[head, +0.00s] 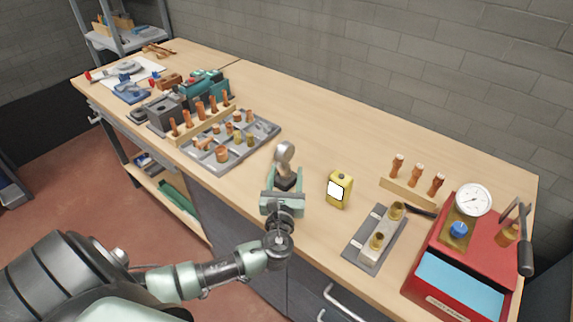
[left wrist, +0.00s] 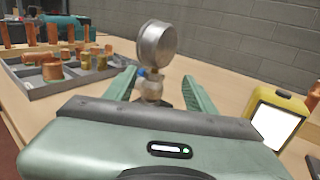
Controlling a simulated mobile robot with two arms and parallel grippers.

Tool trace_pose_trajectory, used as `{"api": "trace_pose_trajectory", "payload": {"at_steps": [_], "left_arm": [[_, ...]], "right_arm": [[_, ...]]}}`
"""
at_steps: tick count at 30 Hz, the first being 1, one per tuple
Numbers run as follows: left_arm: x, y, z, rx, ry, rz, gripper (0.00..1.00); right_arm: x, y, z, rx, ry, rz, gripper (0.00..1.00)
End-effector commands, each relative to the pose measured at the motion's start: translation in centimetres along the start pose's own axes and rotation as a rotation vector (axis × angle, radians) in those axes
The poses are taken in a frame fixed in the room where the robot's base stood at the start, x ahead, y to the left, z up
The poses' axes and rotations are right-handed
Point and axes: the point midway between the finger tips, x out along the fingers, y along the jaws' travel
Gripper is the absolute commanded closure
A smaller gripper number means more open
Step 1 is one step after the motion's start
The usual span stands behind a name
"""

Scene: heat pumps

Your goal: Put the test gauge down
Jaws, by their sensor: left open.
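The test gauge (head: 284,151) is a round metal gauge, seen from its back and side, upright above a dark base on the workbench. It also shows in the left wrist view (left wrist: 157,43), with a brass-coloured stem below the round case. My left gripper (head: 285,174) is open, one finger on each side of the gauge's lower part. In the left wrist view the fingers (left wrist: 158,88) stand apart from the stem, with a gap on both sides. The foot of the gauge is partly hidden behind the gripper body. My right gripper is not in view.
A grey tray (head: 262,139) of copper fittings lies to the left. The bench behind the gauge is clear.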

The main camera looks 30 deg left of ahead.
Motion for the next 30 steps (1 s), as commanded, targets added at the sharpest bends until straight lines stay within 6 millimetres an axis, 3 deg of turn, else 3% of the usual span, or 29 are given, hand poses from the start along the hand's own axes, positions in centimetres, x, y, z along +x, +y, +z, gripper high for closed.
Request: {"api": "trace_pose_trajectory", "payload": {"at_steps": [5,21,30], "left_arm": [[0.5,0.3,-0.1,-0.002,0.003,0.010,0.45],[7.2,0.8,-0.5,-0.001,0.003,0.008,0.45],[7.7,0.8,-0.6,-0.003,0.004,0.007,0.45]], "right_arm": [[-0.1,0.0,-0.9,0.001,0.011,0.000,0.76],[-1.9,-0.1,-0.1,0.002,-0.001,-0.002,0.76],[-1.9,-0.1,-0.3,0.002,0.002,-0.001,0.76]]}}
